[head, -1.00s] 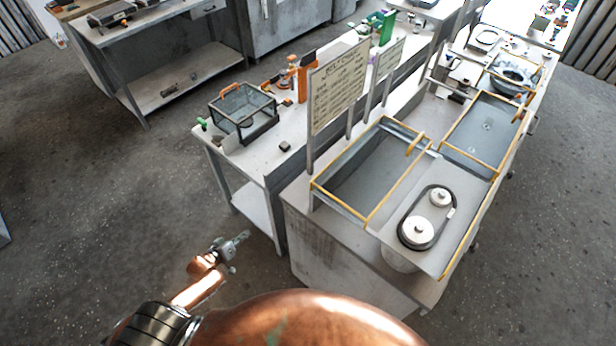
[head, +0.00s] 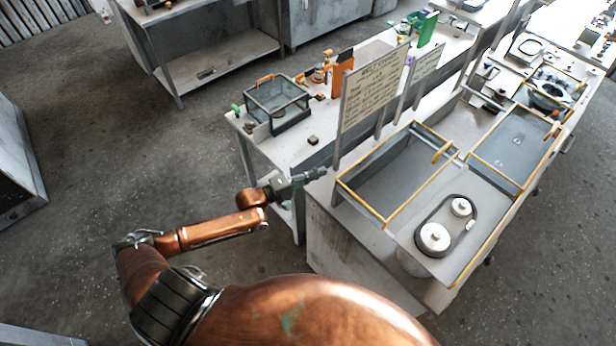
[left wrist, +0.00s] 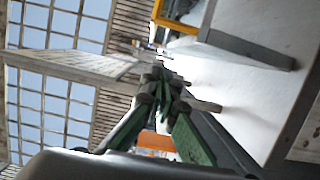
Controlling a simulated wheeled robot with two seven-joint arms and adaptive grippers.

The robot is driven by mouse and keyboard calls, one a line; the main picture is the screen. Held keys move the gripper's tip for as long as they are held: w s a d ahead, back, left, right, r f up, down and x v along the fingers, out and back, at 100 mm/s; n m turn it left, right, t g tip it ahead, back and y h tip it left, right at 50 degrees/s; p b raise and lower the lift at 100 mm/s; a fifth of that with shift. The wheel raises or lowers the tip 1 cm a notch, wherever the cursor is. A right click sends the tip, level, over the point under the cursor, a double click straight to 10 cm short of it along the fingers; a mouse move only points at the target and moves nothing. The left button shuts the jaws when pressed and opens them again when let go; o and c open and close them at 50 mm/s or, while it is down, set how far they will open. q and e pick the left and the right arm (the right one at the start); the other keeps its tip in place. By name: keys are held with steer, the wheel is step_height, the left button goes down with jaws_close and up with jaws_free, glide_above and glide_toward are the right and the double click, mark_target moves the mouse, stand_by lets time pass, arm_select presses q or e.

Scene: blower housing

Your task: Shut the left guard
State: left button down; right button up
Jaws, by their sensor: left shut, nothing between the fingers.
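The left guard (head: 361,201) is a yellow-edged, box-like frame at the near left of the bench top, with a yellow handle (head: 442,153) at its far right corner. It stands open, tilted beside a belt on two white pulleys (head: 436,237). A second yellow-edged guard (head: 515,148) lies farther right. My left gripper (head: 318,174) is shut and empty, just left of the left guard's near corner and apart from it in the head view. Its closed fingers (left wrist: 168,88) show in the left wrist view. My right gripper is out of view.
A lettered sign board (head: 374,88) on posts stands behind the left guard. A side table (head: 290,140) holds a glass box with an orange handle (head: 277,103). A round blower part (head: 550,95) sits at the bench's far end.

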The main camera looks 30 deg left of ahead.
arm_select(q)
steer(key=d, duration=0.1)
steer(key=d+p, duration=0.1)
steer(key=d, duration=0.1)
steer(key=d+p, duration=0.1)
steer(key=d, duration=0.1)
steer(key=shift+w+d, duration=0.1)
steer(key=shift+w, duration=0.25)
steer(key=shift+s, duration=0.1)
